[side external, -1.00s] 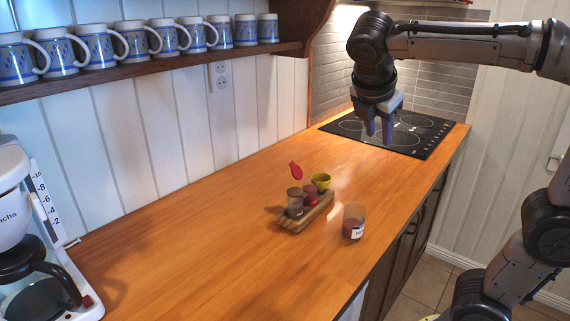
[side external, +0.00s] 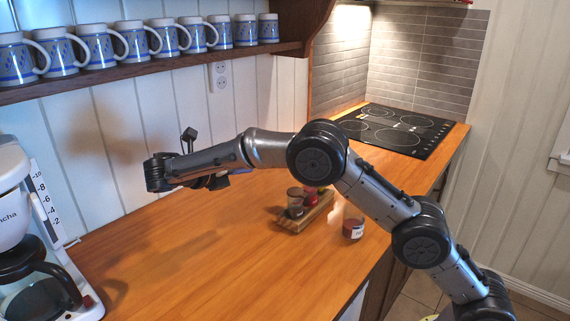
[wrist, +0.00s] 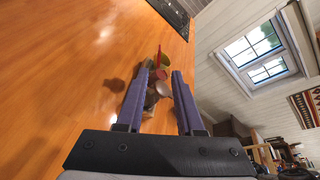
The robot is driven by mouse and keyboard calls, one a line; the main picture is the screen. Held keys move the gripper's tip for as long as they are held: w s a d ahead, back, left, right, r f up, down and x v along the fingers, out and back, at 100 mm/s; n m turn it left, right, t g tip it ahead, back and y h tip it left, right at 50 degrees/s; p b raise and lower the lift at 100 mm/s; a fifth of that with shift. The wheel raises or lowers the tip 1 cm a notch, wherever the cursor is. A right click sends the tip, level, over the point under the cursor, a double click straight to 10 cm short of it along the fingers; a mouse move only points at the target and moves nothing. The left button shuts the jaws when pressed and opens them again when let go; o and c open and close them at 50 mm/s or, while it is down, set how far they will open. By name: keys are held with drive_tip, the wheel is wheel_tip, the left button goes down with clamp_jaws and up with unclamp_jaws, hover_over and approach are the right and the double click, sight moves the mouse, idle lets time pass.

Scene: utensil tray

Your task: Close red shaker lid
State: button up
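The red shaker (side external: 311,194) stands in a wooden tray (side external: 292,226) on the counter. Its raised lid is hidden behind my arm in the side external view. In the wrist view a red lid (wrist: 157,54) stands up beyond my fingertips. My gripper (wrist: 163,70) is open, with its two bluish fingers apart and pointing toward the shaker group. In the side external view, my gripper (side external: 222,181) is left of the tray, above the counter, partly hidden by my arm. I see nothing held between the fingers.
A dark-lidded shaker (side external: 295,204) shares the tray, and a yellow-green cup (wrist: 162,74) shows in the wrist view. A glass jar (side external: 352,228) stands right of the tray. A coffee maker (side external: 30,250) is at left, a cooktop (side external: 395,130) at the back. The front-left counter is clear.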

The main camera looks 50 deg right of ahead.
drive_tip(key=x, duration=1.3)
drive_tip(key=shift+d, duration=0.2)
drive_tip(key=shift+f, duration=0.15)
clamp_jaws()
idle(0.9)
